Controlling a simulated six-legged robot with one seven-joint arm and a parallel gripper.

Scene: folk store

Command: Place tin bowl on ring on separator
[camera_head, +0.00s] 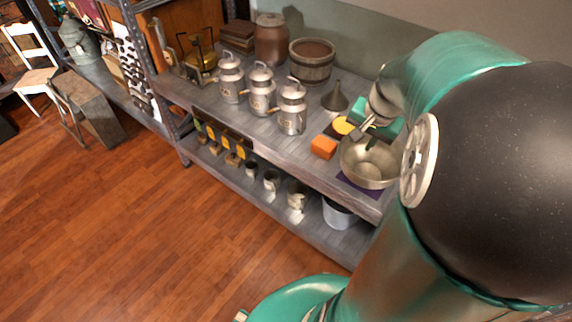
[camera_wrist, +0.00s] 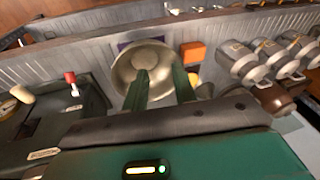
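The tin bowl (camera_head: 368,168) is a shiny metal bowl, upright near the shelf's front edge, over a flat purple piece (camera_head: 352,188). It also shows in the wrist view (camera_wrist: 128,68). My gripper (camera_wrist: 163,76) has its two green fingers apart. In the wrist view the left finger overlaps the bowl's inside and the right finger lies just past its right rim. I cannot tell whether either touches it. In the head view my arm hides much of the gripper. I cannot make out which thing is the separator or its ring.
An orange block (camera_head: 324,147) and a yellow round thing (camera_head: 344,126) lie beside the bowl. A dark funnel (camera_head: 335,98), several milk cans (camera_head: 262,92) and a wooden tub (camera_head: 311,62) stand further along the shelf. A lower shelf holds small pots. Open floor (camera_head: 110,230) lies in front.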

